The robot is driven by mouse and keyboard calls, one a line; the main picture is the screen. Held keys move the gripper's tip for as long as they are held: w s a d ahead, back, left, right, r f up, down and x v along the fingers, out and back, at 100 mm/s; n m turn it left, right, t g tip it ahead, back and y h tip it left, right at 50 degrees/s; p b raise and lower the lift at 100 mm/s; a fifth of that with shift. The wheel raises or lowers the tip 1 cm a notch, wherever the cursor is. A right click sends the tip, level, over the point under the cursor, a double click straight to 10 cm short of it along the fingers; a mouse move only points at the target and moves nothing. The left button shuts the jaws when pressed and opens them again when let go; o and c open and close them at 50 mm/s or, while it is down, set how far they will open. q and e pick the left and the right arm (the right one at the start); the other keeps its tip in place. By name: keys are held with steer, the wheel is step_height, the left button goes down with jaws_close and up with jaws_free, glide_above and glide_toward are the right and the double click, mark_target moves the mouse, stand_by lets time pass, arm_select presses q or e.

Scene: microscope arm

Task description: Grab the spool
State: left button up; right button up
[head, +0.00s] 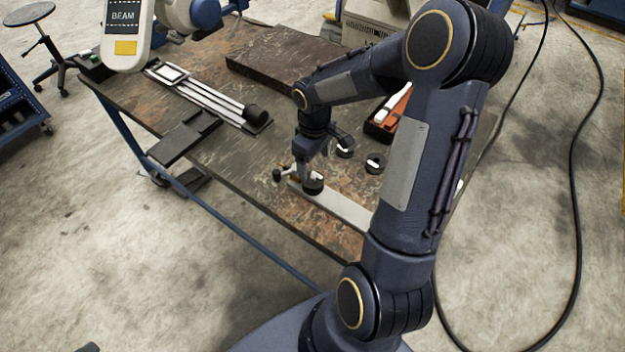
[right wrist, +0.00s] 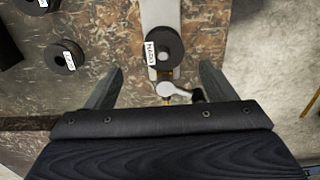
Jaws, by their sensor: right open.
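A black spool (right wrist: 164,48) with a white label sits on a pale metal bar in the right wrist view, ahead of and between my right fingers. It appears in the head view as a dark round piece (head: 314,186) just below the right gripper (head: 306,168). My right gripper is open (right wrist: 160,82), with its fingers apart and no object held between them. A small metal fitting with a knob (right wrist: 172,90) lies between the fingers, nearer the palm. Two more black spools (head: 345,147) (head: 375,163) stand on the table to the right. My left gripper is not seen.
The pale bar (head: 340,207) runs along the worn tabletop. An orange-sided tray (head: 384,125) stands behind the loose spools. A railed slide (head: 205,95) lies at the left, below an instrument marked BEAM (head: 125,30). Bare tabletop (head: 235,160) lies left of the bar.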

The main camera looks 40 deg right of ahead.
mark_target(312, 176)
steer(key=f, duration=0.4)
steer(key=f+p, duration=0.1)
steer(key=f, duration=0.1)
steer(key=shift+w+a+f, duration=0.2)
steer(key=shift+a+f, duration=0.1)
steer(key=shift+f, duration=0.1)
steer(key=c, duration=1.1)
